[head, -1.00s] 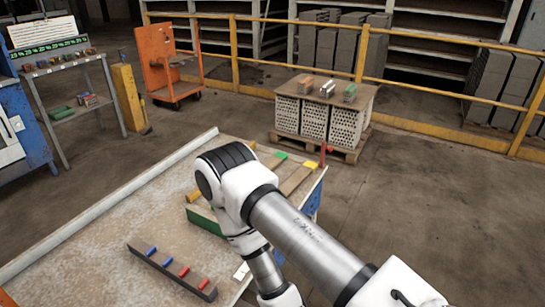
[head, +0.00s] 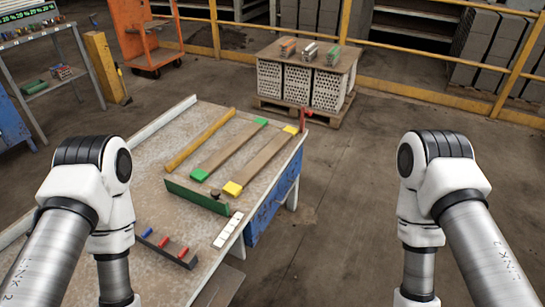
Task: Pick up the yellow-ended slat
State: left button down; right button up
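The yellow-ended slat (head: 263,158) lies on the workbench in the head view, a brown strip with a yellow block at each end. Its near end is by the green strip (head: 196,197) and its far end is near the bench's right corner. The green-ended slat (head: 232,149) lies to its left, roughly parallel. Neither of my grippers is in view; only the upper links of both arms show, at the lower left and lower right, apart from the slat.
A yellow bar (head: 200,141) lies left of the slats. A dark rack (head: 167,248) with blue and red pegs and a white plate (head: 228,230) sit nearer. A small red object (head: 305,118) stands at the bench's far right corner. A pallet stack (head: 305,80) stands behind.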

aim_at(234, 186)
jog(key=u, duration=1.3)
jog(key=z, duration=1.3)
jog(key=i+l+u, duration=0.25)
jog(key=i+l, duration=0.35)
jog(key=i+l+u, duration=0.15)
jog(key=i+l, duration=0.15)
jog(key=i+l+u, duration=0.15)
jog(key=i+l, duration=0.15)
jog(key=i+l+u, duration=0.1)
jog(key=i+l, duration=0.15)
jog(key=l, duration=0.25)
jog(key=i+l+u, duration=0.15)
jog(key=l, duration=0.25)
jog(key=i+l+u, duration=0.15)
jog(key=i+l, duration=0.2)
jog(key=l, duration=0.1)
